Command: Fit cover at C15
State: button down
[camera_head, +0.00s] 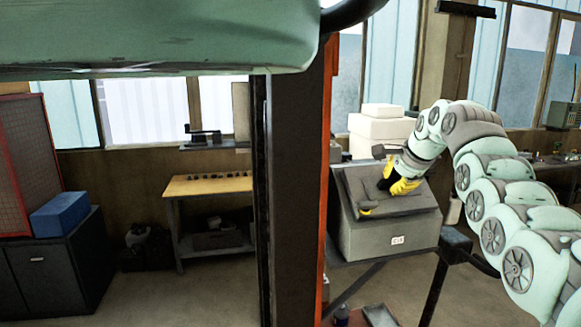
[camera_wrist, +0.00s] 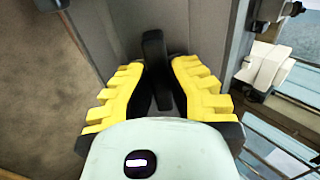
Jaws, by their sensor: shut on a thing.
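My gripper (camera_head: 401,184) has yellow fingers and is at the sloped top of a grey box (camera_head: 375,242) in the head view. In the wrist view the fingers (camera_wrist: 158,92) are closed around a black upright handle (camera_wrist: 153,48). The handle stands on a flat grey panel (camera_wrist: 185,25), which looks like the cover. In the head view the dark grey cover (camera_head: 405,203) lies over the box's slanted top. I cannot tell whether it touches all round. A small white label (camera_head: 397,240) on the box front is too small to read surely.
A dark post with an orange edge (camera_head: 327,110) stands left of the box. White boxes (camera_head: 380,128) are behind it. A small yellow-topped knob (camera_head: 367,208) sits at the box's left edge. A wooden workbench (camera_head: 207,185) stands further left, with open floor before it.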

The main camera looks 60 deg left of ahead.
dwell(0.3)
jog(key=c, duration=1)
grip_release()
jog(key=shift+c, duration=0.2)
jog(key=v, duration=1.2)
